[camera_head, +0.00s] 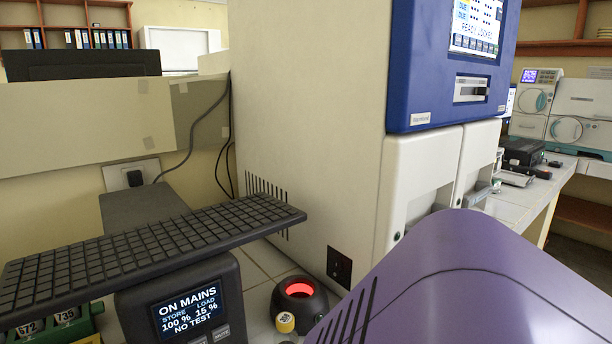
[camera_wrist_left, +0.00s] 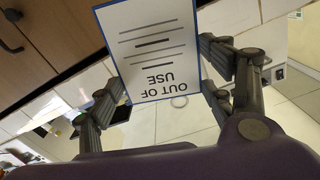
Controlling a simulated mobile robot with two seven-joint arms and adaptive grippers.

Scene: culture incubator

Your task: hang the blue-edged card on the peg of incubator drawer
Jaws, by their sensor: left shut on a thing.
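The blue-edged card (camera_wrist_left: 150,45) shows in the left wrist view. It is white with a thin blue border, and its "OUT OF USE" lettering is upside down in this view. My left gripper (camera_wrist_left: 165,80) is shut on the card, with a dark jointed finger on each side of it. In the head view neither gripper nor the card shows. A tall beige machine (camera_head: 310,100) with a blue front panel (camera_head: 455,95) and pale front doors (camera_head: 418,178) below stands there; I cannot tell whether it is the incubator. I see no drawer peg in either view.
A black keyboard (camera_head: 150,245) lies above a dark power unit reading "ON MAINS" (camera_head: 187,310). A bench with instruments (camera_head: 560,175) is at right. My purple body part covers the lower right.

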